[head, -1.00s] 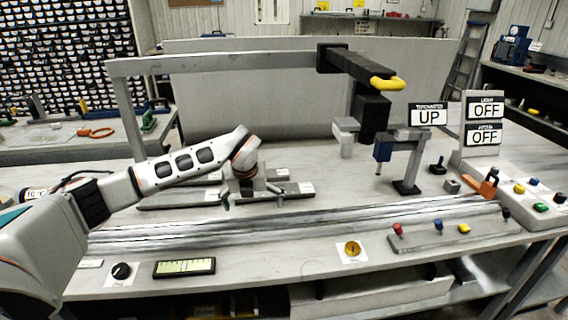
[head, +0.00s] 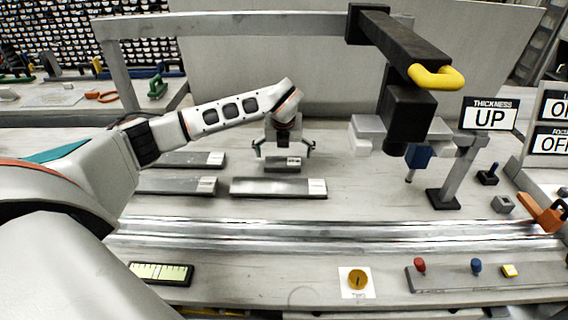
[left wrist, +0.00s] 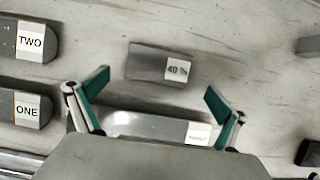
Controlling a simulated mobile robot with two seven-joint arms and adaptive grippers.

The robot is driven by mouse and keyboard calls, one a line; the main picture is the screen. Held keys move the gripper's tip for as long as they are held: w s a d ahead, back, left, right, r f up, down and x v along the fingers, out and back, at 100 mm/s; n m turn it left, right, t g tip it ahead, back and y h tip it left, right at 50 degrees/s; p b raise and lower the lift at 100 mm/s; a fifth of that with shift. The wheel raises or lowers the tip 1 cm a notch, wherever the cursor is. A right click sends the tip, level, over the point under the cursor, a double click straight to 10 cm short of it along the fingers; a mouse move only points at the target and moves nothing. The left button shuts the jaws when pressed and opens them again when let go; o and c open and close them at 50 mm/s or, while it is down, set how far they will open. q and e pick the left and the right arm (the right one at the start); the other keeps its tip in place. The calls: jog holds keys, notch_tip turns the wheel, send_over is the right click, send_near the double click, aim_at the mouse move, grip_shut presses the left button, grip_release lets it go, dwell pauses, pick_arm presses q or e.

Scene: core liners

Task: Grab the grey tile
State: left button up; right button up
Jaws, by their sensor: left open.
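A small dark grey tile (head: 283,164) with a white label lies flat on the workbench. In the left wrist view the grey tile (left wrist: 147,62) carries a label that appears to read 40 %. My left gripper (head: 284,150) is open and points down over the tile area, its fingers spread to either side of it in the head view. In the left wrist view the tile lies just beyond the fingertips (left wrist: 157,84), apart from them. Nothing is between the fingers. My right gripper is not in view.
A longer grey bar (head: 278,187) lies in front of the tile; bars labelled TWO (left wrist: 28,42) and ONE (left wrist: 25,107) lie left. A metal rail (head: 330,231) crosses the bench in front. A black overhead unit (head: 405,110) hangs to the right.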

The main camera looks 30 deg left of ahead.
aim_at(283, 161)
pick_arm(q)
jog(key=x, duration=0.5)
jog(key=shift+a, duration=0.3)
jog(key=shift+r, duration=0.1)
jog(key=c, duration=1.2)
jog(key=shift+w+r, duration=0.1)
